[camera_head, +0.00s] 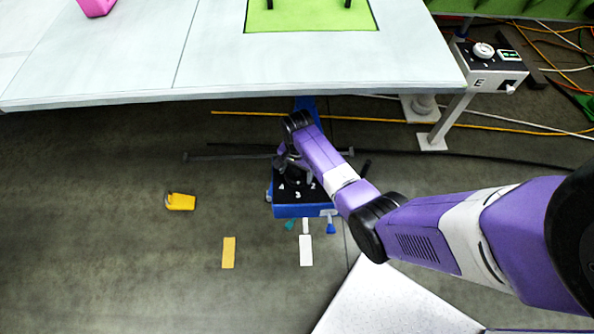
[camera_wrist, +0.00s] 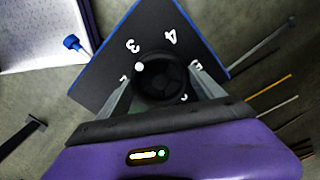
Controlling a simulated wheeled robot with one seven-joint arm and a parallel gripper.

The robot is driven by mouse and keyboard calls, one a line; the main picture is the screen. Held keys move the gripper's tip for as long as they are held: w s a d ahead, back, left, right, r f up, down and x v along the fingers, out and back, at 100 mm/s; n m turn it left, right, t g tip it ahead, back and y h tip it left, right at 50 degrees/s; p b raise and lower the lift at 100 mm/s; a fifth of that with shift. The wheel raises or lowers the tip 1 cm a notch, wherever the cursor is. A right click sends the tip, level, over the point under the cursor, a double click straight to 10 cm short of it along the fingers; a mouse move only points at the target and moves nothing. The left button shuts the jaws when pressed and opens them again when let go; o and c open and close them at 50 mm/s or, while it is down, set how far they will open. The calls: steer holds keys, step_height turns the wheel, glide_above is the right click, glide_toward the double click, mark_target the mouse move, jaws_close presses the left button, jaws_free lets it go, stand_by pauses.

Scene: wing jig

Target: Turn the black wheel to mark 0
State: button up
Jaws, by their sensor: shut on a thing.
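The black wheel (camera_wrist: 160,82) shows in the wrist view on a black dial plate (camera_wrist: 100,82) with white numerals around it. A white dot on the wheel's rim lies at its upper left, between the 3 and a partly hidden mark at the left, nearer the 3. A 4 is at the upper right. I cannot make out the mark 0. My gripper (camera_wrist: 162,90) is shut on the wheel, one finger on each side. In the head view the dial plate tops a blue box (camera_head: 301,211), and my gripper (camera_head: 290,163) covers most of the wheel.
A pale table edge (camera_head: 240,92) runs behind the box. A grey post with control box E (camera_head: 490,78) stands at the right. A yellow object (camera_head: 180,202) lies on the floor at left. Cables and a bar cross the floor; the floor left of the box is mostly clear.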

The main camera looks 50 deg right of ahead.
steer(key=n+p, duration=0.1)
steer(key=n, duration=0.3)
steer(key=shift+n, duration=0.4)
steer(key=n+p, duration=0.1)
steer(key=n, duration=0.8)
steer(key=shift+p, duration=0.4)
steer(key=n, duration=0.9)
steer(key=shift+d+p, duration=0.1)
steer(key=shift+p, duration=0.3)
steer(key=n, duration=0.4)
steer(key=shift+n, duration=0.3)
steer(key=n, duration=0.4)
steer(key=shift+n+p, duration=0.35)
steer(key=shift+n, duration=1.45)
